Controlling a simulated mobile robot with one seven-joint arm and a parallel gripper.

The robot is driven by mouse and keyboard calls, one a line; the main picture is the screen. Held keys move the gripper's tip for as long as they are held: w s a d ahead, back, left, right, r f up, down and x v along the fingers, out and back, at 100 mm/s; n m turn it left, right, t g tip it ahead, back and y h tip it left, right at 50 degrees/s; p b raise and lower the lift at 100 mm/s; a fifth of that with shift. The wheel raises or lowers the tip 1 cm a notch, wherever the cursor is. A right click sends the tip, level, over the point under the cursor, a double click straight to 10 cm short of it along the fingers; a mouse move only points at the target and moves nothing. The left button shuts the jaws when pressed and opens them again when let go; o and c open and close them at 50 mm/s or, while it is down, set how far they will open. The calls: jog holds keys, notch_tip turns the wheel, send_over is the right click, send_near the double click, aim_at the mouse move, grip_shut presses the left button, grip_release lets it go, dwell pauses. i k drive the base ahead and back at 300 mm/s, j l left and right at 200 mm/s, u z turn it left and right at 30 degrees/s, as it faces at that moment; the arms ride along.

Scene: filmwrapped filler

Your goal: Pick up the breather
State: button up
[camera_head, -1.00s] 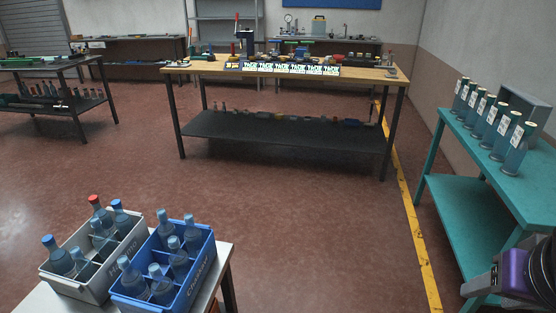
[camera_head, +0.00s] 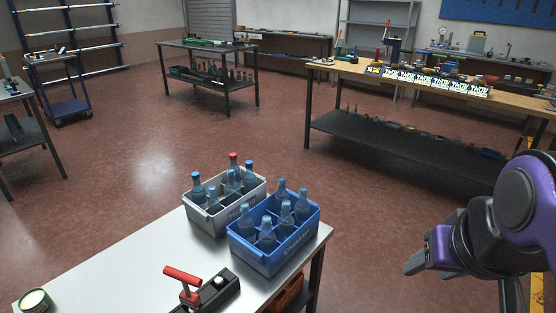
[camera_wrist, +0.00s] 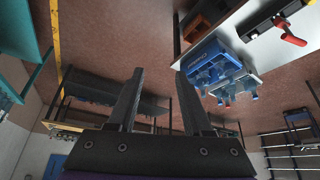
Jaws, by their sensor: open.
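I cannot make out which thing, if any, is the breather. My gripper (camera_head: 414,264) is at the right of the head view, beyond the right end of the white table (camera_head: 130,262) and away from everything on it. In the wrist view my gripper (camera_wrist: 160,88) shows two dark fingers spread apart with nothing between them.
On the table are a grey crate (camera_head: 207,222) and a blue crate (camera_head: 266,261) of bottles, a red-handled clamp (camera_head: 190,285) and a round tin (camera_head: 35,301). Beyond open floor stand a wooden-topped bench (camera_head: 340,70) and a dark bench (camera_head: 207,47).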

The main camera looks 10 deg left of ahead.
aim_at(220, 283)
jog(key=u, duration=1.5)
jog(key=k+j+z, duration=0.45)
jog(key=j, duration=0.25)
jog(key=k, duration=0.1)
